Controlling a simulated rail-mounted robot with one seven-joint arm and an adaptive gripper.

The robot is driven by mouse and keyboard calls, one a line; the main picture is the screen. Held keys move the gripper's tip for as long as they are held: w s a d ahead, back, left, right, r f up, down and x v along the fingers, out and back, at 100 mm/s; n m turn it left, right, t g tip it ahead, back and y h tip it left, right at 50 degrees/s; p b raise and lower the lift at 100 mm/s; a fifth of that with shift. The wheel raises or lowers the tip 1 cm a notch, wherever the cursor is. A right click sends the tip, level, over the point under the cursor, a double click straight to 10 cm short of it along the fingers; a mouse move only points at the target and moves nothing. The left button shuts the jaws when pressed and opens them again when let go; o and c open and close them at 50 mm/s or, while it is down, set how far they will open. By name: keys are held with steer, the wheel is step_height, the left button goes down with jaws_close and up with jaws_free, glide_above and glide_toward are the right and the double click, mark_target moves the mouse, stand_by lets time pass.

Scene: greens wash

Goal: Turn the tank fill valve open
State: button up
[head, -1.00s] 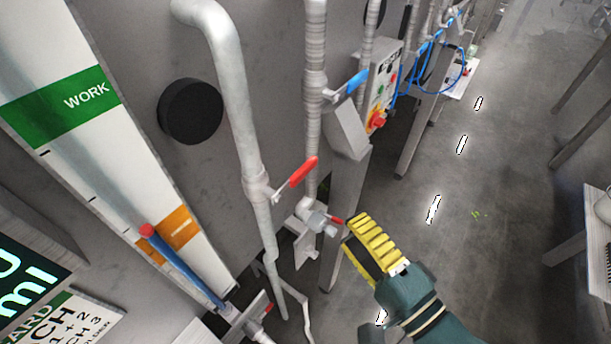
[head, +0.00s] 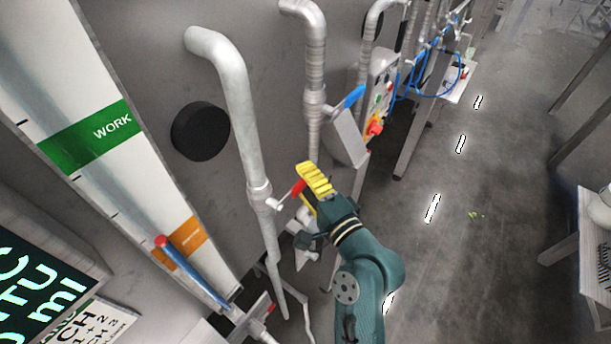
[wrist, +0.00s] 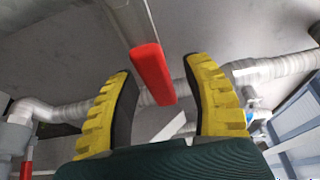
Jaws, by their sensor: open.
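A valve (head: 258,193) with a red lever handle (head: 297,189) sits on the pale vertical pipe (head: 243,110); no label shows that it is the tank fill valve. My gripper (head: 308,182), with yellow ribbed fingers, is at the lever's outer end. In the wrist view, my gripper (wrist: 158,76) is open, and the red end of the lever (wrist: 151,72) shows between the fingers. Gaps show on both sides of it. The lever slants out from the pipe. The head view hides part of its end behind the fingers.
A second pipe with a blue lever (head: 353,95) stands behind, near a control box with a red button (head: 375,127). A level gauge (head: 110,130) with a green WORK band is at left. A small valve (head: 250,318) is low down. The floor (head: 470,250) at right is open.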

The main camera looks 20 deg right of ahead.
jaws_close()
